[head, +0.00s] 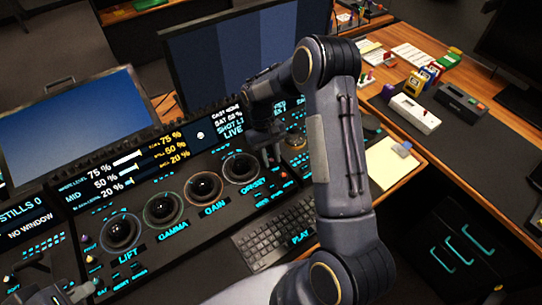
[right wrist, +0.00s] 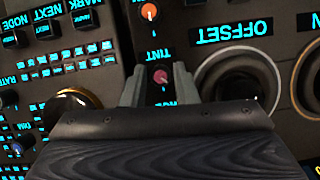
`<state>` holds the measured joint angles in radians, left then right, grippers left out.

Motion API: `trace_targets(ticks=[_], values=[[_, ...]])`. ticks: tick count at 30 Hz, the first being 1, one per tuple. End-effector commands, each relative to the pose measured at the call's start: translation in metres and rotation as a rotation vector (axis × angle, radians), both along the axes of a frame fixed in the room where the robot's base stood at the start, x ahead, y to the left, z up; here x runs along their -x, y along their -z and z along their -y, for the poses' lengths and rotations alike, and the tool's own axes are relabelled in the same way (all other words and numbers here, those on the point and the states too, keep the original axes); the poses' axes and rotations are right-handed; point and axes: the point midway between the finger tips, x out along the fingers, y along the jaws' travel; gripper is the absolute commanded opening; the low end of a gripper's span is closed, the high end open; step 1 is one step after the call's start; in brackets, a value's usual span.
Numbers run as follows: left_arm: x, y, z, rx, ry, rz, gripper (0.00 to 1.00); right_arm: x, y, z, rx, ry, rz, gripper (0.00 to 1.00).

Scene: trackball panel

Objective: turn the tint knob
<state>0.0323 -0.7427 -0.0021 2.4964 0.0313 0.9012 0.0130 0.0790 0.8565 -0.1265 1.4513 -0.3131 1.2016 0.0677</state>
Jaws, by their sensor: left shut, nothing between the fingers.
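The tint knob (right wrist: 160,77) is a small pinkish-red dial under the label TINT in the right wrist view. My right gripper (right wrist: 159,86) is open, with one finger on each side of the knob in that view. I cannot tell whether the fingers touch it. In the head view my right gripper (head: 270,158) points down at the panel (head: 190,255), just right of the OFFSET trackball, and the tint knob cannot be made out there. My left gripper (head: 88,290) is low at the left edge, shut and empty.
An orange knob (right wrist: 149,11) sits near the tint knob. The OFFSET trackball (right wrist: 240,82) is close to the right finger, and a gold-rimmed dial (right wrist: 75,103) lies to the left. A keyboard (head: 268,240) is in front; monitors (head: 235,50) stand behind.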

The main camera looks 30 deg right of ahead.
Motion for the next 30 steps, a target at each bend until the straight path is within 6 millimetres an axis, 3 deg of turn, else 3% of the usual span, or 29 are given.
trace_targets(ticks=[3,14,24,30], values=[[0.000,0.000,0.000,0.000,0.000,0.000,0.00,0.000,0.000,0.000,0.000,0.000,0.000,0.42],[0.000,0.001,0.000,0.000,0.000,0.000,0.00,-0.003,-0.005,0.000,0.000,0.000,0.001,0.42],[0.000,0.008,0.000,0.000,0.000,0.000,0.00,-0.024,-0.055,0.000,0.000,0.000,0.004,0.42],[0.000,0.009,0.000,0.000,0.000,0.000,0.00,-0.030,-0.070,0.000,0.000,0.000,0.001,0.42]])
